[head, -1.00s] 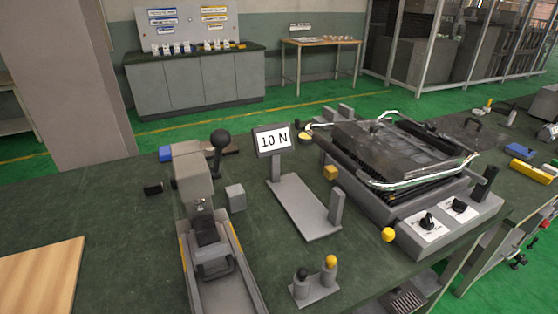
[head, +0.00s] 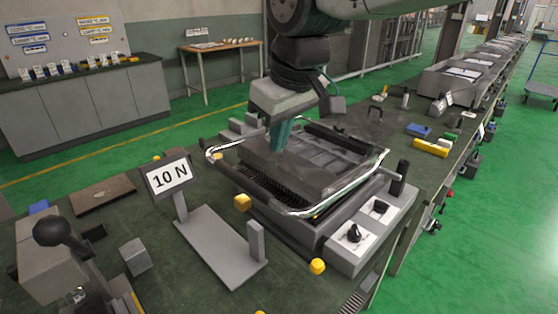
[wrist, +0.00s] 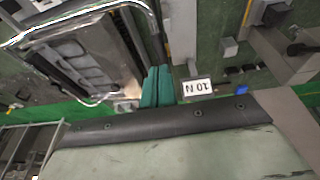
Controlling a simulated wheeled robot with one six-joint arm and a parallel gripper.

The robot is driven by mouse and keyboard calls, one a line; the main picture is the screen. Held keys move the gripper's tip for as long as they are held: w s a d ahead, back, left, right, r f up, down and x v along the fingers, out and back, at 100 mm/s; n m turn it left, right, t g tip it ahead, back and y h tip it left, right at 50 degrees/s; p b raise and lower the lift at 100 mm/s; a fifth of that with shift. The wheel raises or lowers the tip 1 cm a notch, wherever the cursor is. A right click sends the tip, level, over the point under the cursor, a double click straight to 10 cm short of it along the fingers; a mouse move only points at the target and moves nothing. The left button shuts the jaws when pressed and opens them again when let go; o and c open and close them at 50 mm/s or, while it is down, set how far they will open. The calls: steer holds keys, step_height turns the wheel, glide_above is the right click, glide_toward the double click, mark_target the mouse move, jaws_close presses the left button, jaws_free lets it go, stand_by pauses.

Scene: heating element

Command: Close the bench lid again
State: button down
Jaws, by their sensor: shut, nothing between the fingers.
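My gripper (head: 281,140) has teal fingers. They point down over the left rear part of the grey bench unit (head: 345,222); I cannot tell whether they touch it. In the wrist view the fingers (wrist: 157,86) are together with nothing between them. A dark ribbed plate (head: 310,170) lies nearly flat in the unit, framed by a shiny bent metal tube (head: 340,195). It also shows in the wrist view (wrist: 85,60). I cannot tell for certain which part is the bench lid. A dark flat panel with a handle (head: 376,112) lies on the bench behind the unit.
A black-knobbed lever device (head: 50,232) is at the far left. Blue and yellow blocks (head: 430,148) lie right of the unit.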

mark_target(271, 198)
steer(key=x, duration=0.8)
steer(key=d+x, duration=0.1)
steer(key=x, duration=0.3)
steer(key=shift+s+f, duration=0.15)
steer(key=shift+f, duration=0.6)
